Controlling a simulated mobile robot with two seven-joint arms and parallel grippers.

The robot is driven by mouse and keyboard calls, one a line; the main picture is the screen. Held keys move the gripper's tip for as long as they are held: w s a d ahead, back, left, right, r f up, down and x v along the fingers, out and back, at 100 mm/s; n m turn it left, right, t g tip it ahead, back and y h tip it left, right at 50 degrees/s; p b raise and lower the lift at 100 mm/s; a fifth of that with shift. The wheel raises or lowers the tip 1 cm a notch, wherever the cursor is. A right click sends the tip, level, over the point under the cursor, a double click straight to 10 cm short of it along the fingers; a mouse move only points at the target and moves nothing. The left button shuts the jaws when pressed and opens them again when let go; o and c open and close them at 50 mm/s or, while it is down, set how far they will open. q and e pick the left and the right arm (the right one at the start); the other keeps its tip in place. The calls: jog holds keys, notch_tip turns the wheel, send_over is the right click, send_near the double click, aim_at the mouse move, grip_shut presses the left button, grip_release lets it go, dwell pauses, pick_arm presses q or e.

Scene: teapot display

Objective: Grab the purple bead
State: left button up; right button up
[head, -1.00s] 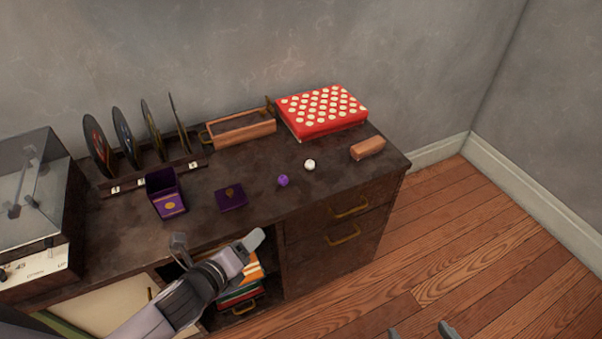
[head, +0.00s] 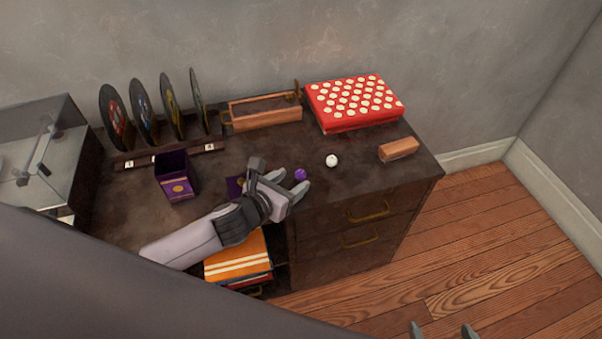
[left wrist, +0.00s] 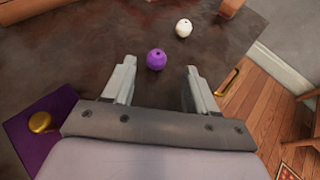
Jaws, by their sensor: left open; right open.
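The purple bead (head: 300,174) lies on the dark cabinet top. It also shows in the left wrist view (left wrist: 156,60), just beyond and between the fingertips, nearer the left finger. My left gripper (head: 283,178) is open and empty, reaching over the cabinet top close to the bead. In the left wrist view its two fingers (left wrist: 160,72) stand wide apart with bare surface between them. My right gripper (head: 443,331) shows only as fingertips at the bottom edge of the head view, apart and over the floor, far from the bead.
A white bead (head: 332,160) lies to the right of the purple one. A purple box (head: 176,177) and its lid (left wrist: 42,128) are left of my left gripper. A red dotted box (head: 353,103), wooden tray (head: 266,114) and wooden block (head: 398,149) stand further off.

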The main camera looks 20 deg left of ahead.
aim_at(298, 174)
pick_arm(q)
jog(key=shift+x, duration=2)
jog(key=shift+a+r, duration=0.1)
jog(key=shift+a, duration=0.05)
grip_shut()
